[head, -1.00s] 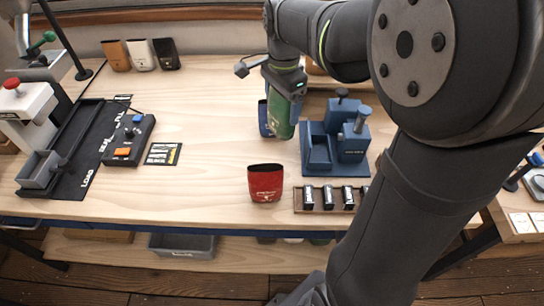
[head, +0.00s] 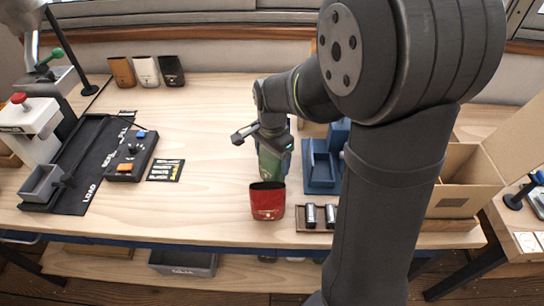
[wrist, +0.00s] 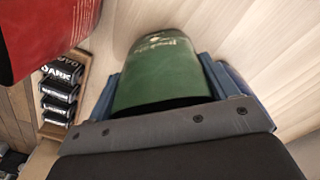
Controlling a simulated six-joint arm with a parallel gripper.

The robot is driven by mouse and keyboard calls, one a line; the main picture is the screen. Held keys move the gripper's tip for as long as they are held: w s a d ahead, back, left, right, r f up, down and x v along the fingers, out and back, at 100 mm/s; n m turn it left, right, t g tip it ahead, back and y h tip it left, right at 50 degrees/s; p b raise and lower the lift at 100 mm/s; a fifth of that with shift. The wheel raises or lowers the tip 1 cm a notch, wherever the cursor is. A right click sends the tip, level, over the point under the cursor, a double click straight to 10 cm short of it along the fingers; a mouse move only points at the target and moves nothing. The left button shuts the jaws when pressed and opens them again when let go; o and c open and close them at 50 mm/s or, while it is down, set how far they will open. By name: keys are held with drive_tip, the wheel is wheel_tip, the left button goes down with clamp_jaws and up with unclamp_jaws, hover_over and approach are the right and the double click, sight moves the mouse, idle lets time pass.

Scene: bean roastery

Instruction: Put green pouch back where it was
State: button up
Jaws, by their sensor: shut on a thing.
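The green pouch (head: 272,163) is upright in my gripper (head: 273,150), behind the red pouch (head: 267,201) in the head view. In the wrist view the green pouch (wrist: 160,75) sits between the two blue jaws of my gripper (wrist: 160,92), which is shut on it. The red pouch also shows close at the upper left of the wrist view (wrist: 30,35). The base of the green pouch is hidden in the head view, so I cannot tell whether it touches the table.
Orange, white and black pouches (head: 145,71) stand at the back left. A control box (head: 131,157) is on the left.

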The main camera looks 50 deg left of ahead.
drive_tip(key=o, duration=1.3)
drive_tip(key=shift+f, duration=0.1)
drive_tip(key=shift+c, duration=0.2)
wheel_tip(320, 180, up, 12)
drive_tip(key=shift+r, duration=0.15)
drive_tip(key=shift+f, duration=4.3)
